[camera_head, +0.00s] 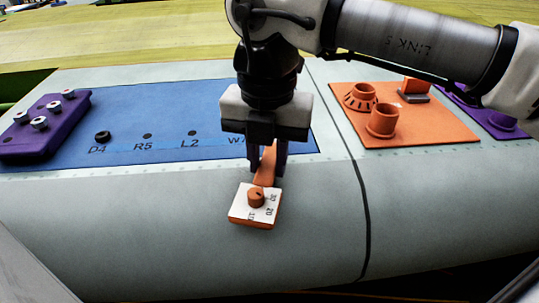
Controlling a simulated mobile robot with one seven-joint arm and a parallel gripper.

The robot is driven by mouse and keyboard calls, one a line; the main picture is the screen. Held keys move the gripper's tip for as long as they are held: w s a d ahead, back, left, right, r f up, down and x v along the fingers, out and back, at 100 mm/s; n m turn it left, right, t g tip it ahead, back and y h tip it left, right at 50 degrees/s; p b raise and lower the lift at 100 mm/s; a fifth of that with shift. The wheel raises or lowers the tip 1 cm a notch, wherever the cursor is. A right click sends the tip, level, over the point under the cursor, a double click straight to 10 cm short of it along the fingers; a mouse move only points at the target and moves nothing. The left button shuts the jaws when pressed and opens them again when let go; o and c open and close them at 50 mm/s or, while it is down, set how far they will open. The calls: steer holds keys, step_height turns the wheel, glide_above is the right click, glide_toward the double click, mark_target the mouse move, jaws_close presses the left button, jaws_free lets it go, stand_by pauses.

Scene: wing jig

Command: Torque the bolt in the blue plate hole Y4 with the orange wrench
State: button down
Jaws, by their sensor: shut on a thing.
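My gripper (268,165) is at the centre of the head view, pointing down, shut on the orange wrench (265,172). The wrench carries a square white dial face (240,206) with an orange knob (256,197) and printed numbers. It hangs in front of the near edge of the blue plate (165,108). The plate has a row of holes with labels reading D4, R5, L2 and one starting with W, partly covered by my gripper. I see no Y4 label; my gripper and arm cover the plate's right part.
A purple block (60,140) with several silver bolts stands at the left end of the blue plate. At the right, an orange plate (430,130) holds two round orange holders and a grey-and-orange block (413,92). The pale wing surface in front (150,230) is clear.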

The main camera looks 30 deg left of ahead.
steer(key=shift+s+a, duration=0.1)
steer(key=shift+a, duration=0.15)
steer(key=shift+r, duration=0.1)
